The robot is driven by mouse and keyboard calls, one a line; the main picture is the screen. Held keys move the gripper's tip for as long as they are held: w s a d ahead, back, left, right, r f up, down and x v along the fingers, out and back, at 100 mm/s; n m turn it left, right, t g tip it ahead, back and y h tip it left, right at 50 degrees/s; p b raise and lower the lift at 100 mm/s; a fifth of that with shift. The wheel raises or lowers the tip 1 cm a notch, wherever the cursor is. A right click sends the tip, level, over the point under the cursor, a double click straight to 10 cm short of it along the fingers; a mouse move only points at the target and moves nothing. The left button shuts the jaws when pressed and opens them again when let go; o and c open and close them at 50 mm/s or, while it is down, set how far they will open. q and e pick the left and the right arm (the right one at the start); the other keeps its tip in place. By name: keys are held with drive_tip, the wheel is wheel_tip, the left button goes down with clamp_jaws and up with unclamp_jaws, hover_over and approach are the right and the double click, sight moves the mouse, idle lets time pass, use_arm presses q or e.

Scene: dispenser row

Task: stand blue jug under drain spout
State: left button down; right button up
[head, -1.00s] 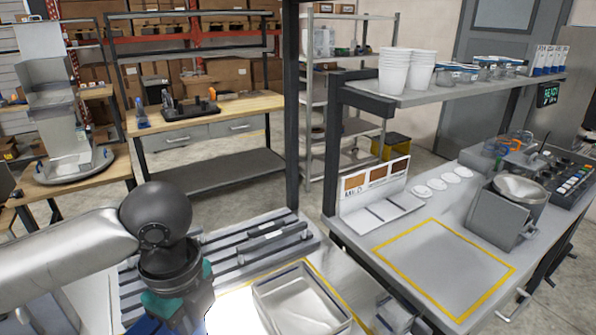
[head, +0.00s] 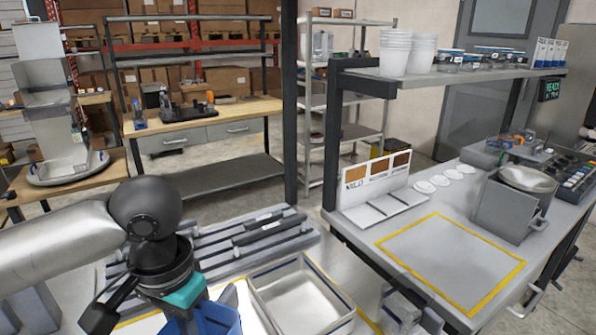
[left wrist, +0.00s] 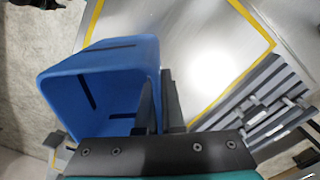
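The blue jug (head: 222,319) shows at the bottom edge of the head view, mostly cut off below my left gripper (head: 190,310). In the left wrist view the jug (left wrist: 100,85) is an open blue container with its mouth facing the camera and dark strips on its walls. My left gripper's two dark fingers (left wrist: 161,105) are close together at its right wall, one inside and one outside, closed on the wall.
A white tray (head: 262,283) lies right of the jug, before a grooved grey rack (head: 215,250). The right bench has a yellow-outlined clear area (head: 450,262) and a metal hopper (head: 507,208). A shelf (head: 420,82) with white cups overhangs it.

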use_arm(q)
drive_tip(key=n, duration=0.2)
drive_tip(key=f+n+b, duration=0.1)
drive_tip(key=n, duration=0.1)
drive_tip(key=shift+f, duration=0.1)
use_arm(e)
drive_tip(key=shift+f, duration=0.8)
use_arm(q)
drive_tip(key=shift+w, duration=0.1)
use_arm(e)
drive_tip(key=shift+r, duration=0.1)
